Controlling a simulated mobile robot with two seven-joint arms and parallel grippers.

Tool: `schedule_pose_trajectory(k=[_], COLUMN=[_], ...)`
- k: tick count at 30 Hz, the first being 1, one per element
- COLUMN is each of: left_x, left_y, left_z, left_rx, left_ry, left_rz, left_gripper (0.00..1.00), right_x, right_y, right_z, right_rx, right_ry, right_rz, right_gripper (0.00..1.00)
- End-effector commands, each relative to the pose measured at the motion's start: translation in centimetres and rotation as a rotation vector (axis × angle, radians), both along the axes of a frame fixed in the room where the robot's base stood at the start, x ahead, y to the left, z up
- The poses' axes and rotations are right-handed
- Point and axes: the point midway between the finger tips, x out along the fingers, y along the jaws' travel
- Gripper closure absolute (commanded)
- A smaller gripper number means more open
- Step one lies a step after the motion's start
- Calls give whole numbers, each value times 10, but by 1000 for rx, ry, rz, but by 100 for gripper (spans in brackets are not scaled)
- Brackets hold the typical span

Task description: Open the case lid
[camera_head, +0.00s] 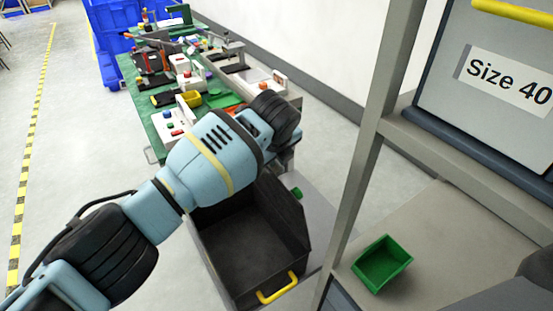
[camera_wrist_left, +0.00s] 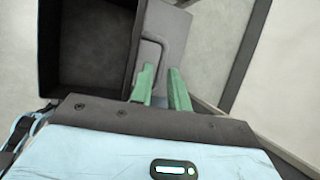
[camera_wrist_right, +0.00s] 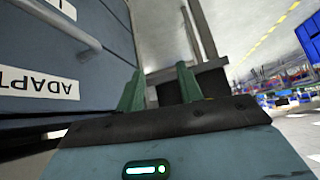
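A dark box (camera_head: 250,245) with a yellow handle (camera_head: 277,288) stands open at the top in the middle of the head view. Its inside looks empty. It also shows in the left wrist view (camera_wrist_left: 82,50), beside a grey panel (camera_wrist_left: 165,25) with a rounded outline. I cannot tell whether this panel is a lid. My left gripper (camera_wrist_left: 160,69) is open and empty, with its green fingers near that panel. Contact cannot be told. In the head view the arm mostly hides it. My right gripper (camera_wrist_right: 160,68) is open and empty beside a blue-grey cabinet.
A "Size 40" panel (camera_head: 490,110) and a frame post (camera_head: 375,120) stand at the right. A green bin (camera_head: 382,264) sits on the beige surface below. A cluttered green workbench (camera_head: 140,95) stands behind. Open floor (camera_head: 60,150) lies left. An "ADAPT" cabinet (camera_wrist_right: 40,85) flanks my right gripper.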

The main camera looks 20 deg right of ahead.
Motion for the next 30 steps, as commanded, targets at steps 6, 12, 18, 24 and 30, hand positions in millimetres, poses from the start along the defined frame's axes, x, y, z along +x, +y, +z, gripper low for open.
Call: schedule_pose_trajectory(k=[6,12,18,24,30], left_x=[-12,-16,-16,-16,-16], left_y=[4,6,6,6,-5], left_z=[27,33,32,32,25], left_rx=[0,1,1,-2,-166], left_ry=[-2,1,2,2,23], left_rz=[0,2,1,2,30], left_gripper=[83,83,83,83,83], right_x=[3,-4,-5,1,-8], right_y=[-2,-3,-3,-2,-7], right_z=[6,3,3,6,-4], right_rx=[-5,-8,-8,-4,25], right_ry=[-9,5,7,-7,35], right_rz=[3,6,7,1,-46], right_gripper=[64,64,64,64,64])
